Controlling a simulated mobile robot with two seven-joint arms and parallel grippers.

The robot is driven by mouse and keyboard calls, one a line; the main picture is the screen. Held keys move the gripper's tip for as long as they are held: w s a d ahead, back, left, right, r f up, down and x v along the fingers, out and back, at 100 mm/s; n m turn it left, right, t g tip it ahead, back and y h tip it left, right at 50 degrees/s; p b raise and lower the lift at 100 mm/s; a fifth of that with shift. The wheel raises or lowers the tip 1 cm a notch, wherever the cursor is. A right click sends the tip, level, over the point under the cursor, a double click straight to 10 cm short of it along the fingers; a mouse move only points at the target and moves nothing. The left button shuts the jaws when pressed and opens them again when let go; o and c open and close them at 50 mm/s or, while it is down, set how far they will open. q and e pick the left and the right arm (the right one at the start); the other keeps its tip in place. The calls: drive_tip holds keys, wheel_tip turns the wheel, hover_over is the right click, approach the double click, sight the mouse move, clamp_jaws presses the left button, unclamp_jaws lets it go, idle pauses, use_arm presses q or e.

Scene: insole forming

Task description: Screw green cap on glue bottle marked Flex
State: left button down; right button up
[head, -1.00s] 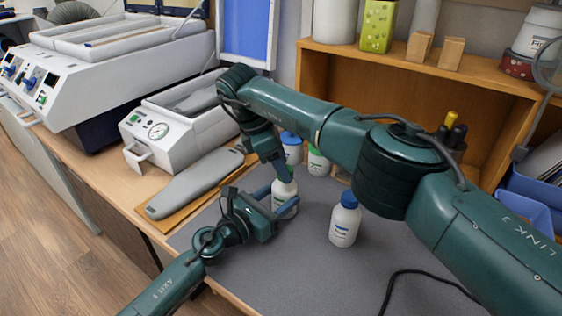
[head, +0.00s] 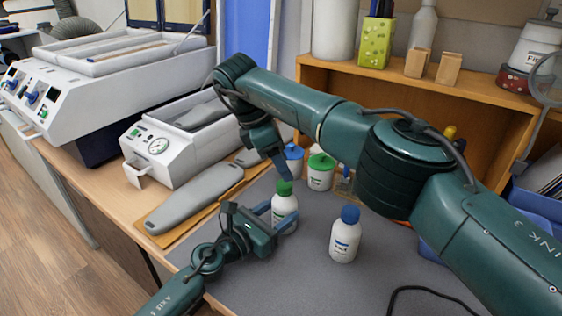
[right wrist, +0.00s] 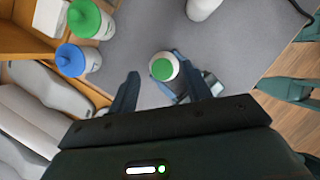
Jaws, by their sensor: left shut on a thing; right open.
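A white glue bottle (head: 283,210) with a green cap (head: 285,187) stands upright on the grey mat; its label is too small to read. The cap sits on the bottle's top; I cannot tell how tight it is. My left gripper (head: 281,214) is shut around the bottle's body. My right gripper (head: 280,168) is open just above the cap. In the right wrist view the green cap (right wrist: 162,69) shows from above, and the fingers of the right gripper (right wrist: 163,82) are spread to either side of it, apart from it.
A blue-capped white bottle (head: 345,240) stands to the right on the mat (head: 300,280). A blue-lidded tub (head: 293,158) and a green-lidded tub (head: 320,172) stand behind. Grey insole shapes (head: 188,203) lie left. A black cable (head: 410,289) lies at front right.

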drive_tip(key=n, duration=0.4)
drive_tip(key=shift+w+y, duration=0.1)
drive_tip(key=shift+y, duration=0.2)
drive_tip(key=n, duration=0.4)
drive_tip(key=shift+d+r+n+y, duration=0.1)
drive_tip(key=shift+r+n+y, duration=0.1)
drive_tip(key=shift+n+y, duration=0.15)
drive_tip(key=n, duration=0.4)
drive_tip(key=shift+r, duration=0.1)
drive_tip(key=n, duration=0.2)
drive_tip(key=n+y, duration=0.1)
drive_tip(key=n, duration=0.1)
drive_tip(key=shift+d+r+n, duration=0.1)
drive_tip(key=shift+r+n, duration=0.1)
drive_tip(key=shift+n, duration=0.05)
drive_tip(key=n, duration=0.4)
drive_tip(key=shift+w+r+g+y, duration=0.1)
drive_tip(key=shift+r+g+y, duration=0.05)
drive_tip(key=shift+g+y, duration=0.15)
drive_tip(key=n, duration=0.4)
drive_tip(key=shift+d+r+n+y, duration=0.1)
drive_tip(key=shift+r+n+y, duration=0.15)
drive_tip(key=shift+n, duration=0.05)
drive_tip(key=n, duration=0.4)
drive_tip(key=shift+r, duration=0.25)
drive_tip(key=n, duration=0.4)
drive_tip(key=n+y, duration=0.1)
drive_tip(key=n, duration=0.1)
drive_tip(key=shift+d+r, duration=0.1)
drive_tip(key=shift+r, duration=0.3)
